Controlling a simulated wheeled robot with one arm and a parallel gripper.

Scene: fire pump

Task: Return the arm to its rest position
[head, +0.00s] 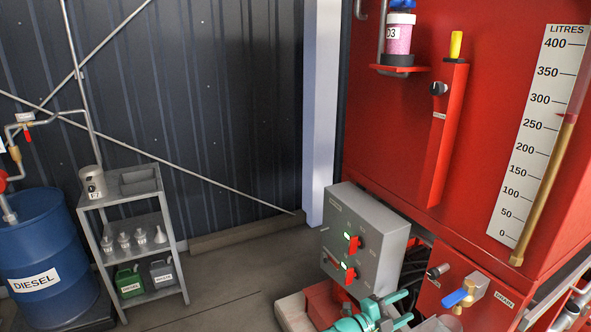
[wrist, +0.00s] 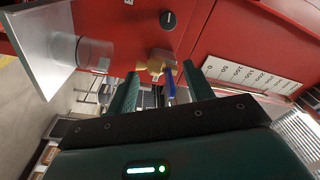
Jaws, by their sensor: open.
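My gripper (head: 404,307) shows at the bottom edge of the head view, in front of the red pump unit and left of a brass valve (head: 465,293) with a blue lever. Its two green fingers are apart with nothing between them. In the wrist view the fingers of my gripper (wrist: 160,84) also stand open. The brass valve (wrist: 157,63) and its blue lever show beyond the gap, apart from the fingers. Most of my arm is outside the head view.
A grey control box (head: 364,240) with green lights and red handles stands close behind my gripper. A red tank (head: 450,130) with a litre scale (head: 535,140) fills the right. A shelf rack (head: 135,240) and blue diesel drum (head: 45,250) stand left. Floor (head: 225,275) between is clear.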

